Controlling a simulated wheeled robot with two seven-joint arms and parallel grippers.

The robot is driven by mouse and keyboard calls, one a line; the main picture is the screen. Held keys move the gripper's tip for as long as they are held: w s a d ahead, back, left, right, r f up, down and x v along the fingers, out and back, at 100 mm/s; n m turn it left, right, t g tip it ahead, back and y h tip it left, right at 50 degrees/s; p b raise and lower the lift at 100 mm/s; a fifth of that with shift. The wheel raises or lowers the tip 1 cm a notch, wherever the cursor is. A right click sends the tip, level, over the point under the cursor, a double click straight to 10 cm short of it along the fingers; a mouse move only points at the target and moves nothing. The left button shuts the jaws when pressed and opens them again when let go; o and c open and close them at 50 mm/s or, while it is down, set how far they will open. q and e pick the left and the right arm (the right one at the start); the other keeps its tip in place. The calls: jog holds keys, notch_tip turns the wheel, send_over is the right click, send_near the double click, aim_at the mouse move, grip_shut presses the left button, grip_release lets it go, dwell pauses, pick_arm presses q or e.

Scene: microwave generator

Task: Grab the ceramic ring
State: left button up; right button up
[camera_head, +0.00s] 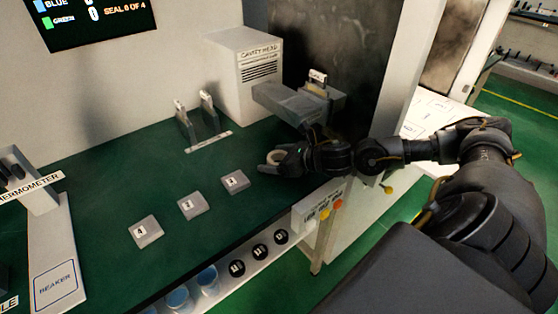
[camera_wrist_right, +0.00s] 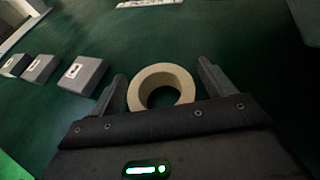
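The ceramic ring (camera_wrist_right: 160,70) is a cream-coloured, thick round band with an open middle. In the right wrist view it sits between the two fingers of my right gripper (camera_wrist_right: 162,88). The left finger is close beside the ring, and a gap shows between the ring and the right finger. The fingers are spread, so the gripper is open around the ring. In the head view my right gripper (camera_head: 270,162) is low over the green bench, and the ring (camera_head: 273,156) shows as a small pale shape at its fingertips. My left gripper is not in view.
Numbered grey blocks, 4 (camera_head: 146,231), 2 (camera_head: 193,205) and 3 (camera_head: 235,181), stand left of the gripper on the green bench (camera_head: 110,195). A white cavity head box (camera_head: 240,75) and a slotted holder (camera_head: 203,122) stand behind. Blue-topped containers (camera_head: 208,281) sit below the front edge.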

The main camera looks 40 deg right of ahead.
jog(key=c, duration=1)
